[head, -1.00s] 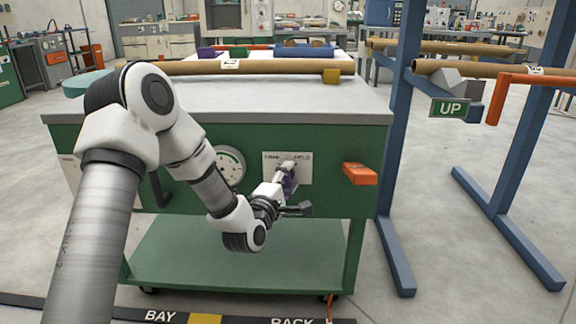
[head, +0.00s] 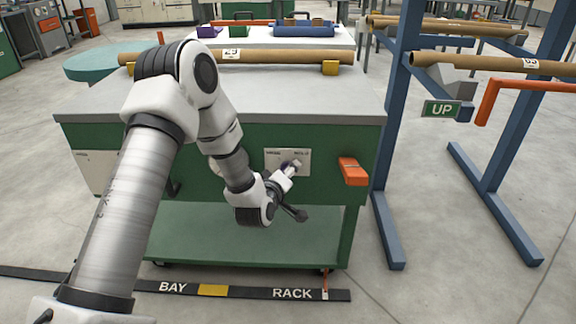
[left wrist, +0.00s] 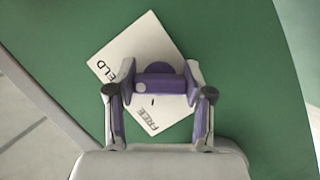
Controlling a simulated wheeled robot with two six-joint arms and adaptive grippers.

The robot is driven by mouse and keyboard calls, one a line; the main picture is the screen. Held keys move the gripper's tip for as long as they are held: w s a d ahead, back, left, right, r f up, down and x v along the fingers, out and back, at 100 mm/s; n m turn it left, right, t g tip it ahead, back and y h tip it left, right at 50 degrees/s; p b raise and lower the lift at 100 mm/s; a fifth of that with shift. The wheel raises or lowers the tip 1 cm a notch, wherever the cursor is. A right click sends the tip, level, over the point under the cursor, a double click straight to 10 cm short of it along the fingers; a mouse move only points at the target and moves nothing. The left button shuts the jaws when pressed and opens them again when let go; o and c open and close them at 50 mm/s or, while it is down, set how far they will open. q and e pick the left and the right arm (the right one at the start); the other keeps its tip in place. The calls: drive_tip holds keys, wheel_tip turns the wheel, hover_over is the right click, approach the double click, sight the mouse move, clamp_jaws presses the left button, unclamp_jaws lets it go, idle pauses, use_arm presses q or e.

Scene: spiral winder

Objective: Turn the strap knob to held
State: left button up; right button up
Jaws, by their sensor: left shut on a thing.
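The strap knob (left wrist: 160,70) is purple and sits on a white label plate (left wrist: 118,42) on the green cabinet front. The plate also shows in the head view (head: 273,157). My left gripper (head: 289,169) is at the plate, and in the left wrist view its fingers (left wrist: 160,88) are shut on the knob's bar from both sides. In that view the plate looks tilted, with "ELD" at its left corner and "FREE" at its lower corner. The fingers hide part of the lettering and plate. I cannot tell the knob's exact setting. My right gripper is out of view.
An orange handle (head: 353,171) sticks out right of the plate. The grey cabinet top (head: 300,95) carries a cardboard tube (head: 285,57). A blue rack (head: 400,100) with an "UP" sign (head: 441,109) stands to the right. A floor strip (head: 250,291) reads "BAY" and "RACK".

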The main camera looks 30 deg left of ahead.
use_arm(q)
drive_tip(key=shift+m, duration=0.3)
drive_tip(key=o, duration=1.2)
drive_tip(key=shift+c, duration=0.2)
drive_tip(key=v, duration=1.2)
drive_tip(key=shift+d+r, duration=0.1)
